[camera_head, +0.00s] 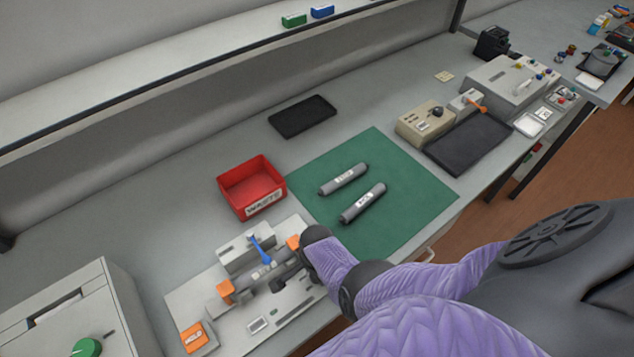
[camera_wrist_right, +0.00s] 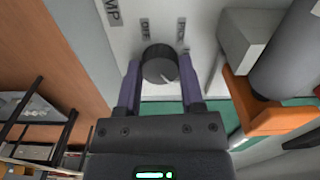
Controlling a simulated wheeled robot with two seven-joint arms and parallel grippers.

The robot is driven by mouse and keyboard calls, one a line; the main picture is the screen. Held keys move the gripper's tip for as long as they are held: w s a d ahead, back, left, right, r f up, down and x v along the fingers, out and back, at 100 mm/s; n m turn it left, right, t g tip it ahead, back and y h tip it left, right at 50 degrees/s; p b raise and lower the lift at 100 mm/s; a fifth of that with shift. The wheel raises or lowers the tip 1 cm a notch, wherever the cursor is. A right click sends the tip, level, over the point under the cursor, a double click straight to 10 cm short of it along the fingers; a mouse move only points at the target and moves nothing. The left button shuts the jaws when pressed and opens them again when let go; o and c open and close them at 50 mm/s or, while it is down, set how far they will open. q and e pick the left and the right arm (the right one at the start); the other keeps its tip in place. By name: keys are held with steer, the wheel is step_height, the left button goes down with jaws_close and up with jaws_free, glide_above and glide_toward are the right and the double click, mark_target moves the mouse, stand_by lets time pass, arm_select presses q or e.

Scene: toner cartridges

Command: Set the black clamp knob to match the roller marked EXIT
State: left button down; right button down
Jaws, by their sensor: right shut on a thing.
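The black clamp knob (camera_wrist_right: 160,64) sits on a pale panel in the right wrist view. Small labels stand above it on both sides, too blurred to read surely; part of a larger label ending in "MP" shows at the upper left. My right gripper (camera_wrist_right: 160,82) is shut on the knob, one purple finger on each side. In the head view my right gripper (camera_head: 288,274) is at the fixture (camera_head: 186,302), and the knob is hidden. Two grey rollers (camera_head: 343,179) (camera_head: 363,203) with white labels lie on the green mat; their words are too small to read surely. My left gripper is not in view.
The fixture has orange blocks (camera_head: 225,291) and a blue lever (camera_head: 262,249); an orange block (camera_wrist_right: 262,105) is close right of my gripper in the wrist view. A red waste bin (camera_head: 250,188) stands behind. A grey machine (camera_head: 85,312) is at the lower left.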

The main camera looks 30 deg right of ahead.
steer(key=shift+c, duration=1)
jaws_free()
step_height(320, 180, up, 10)
steer(key=p, duration=0.7)
steer(key=shift+p, duration=0.35)
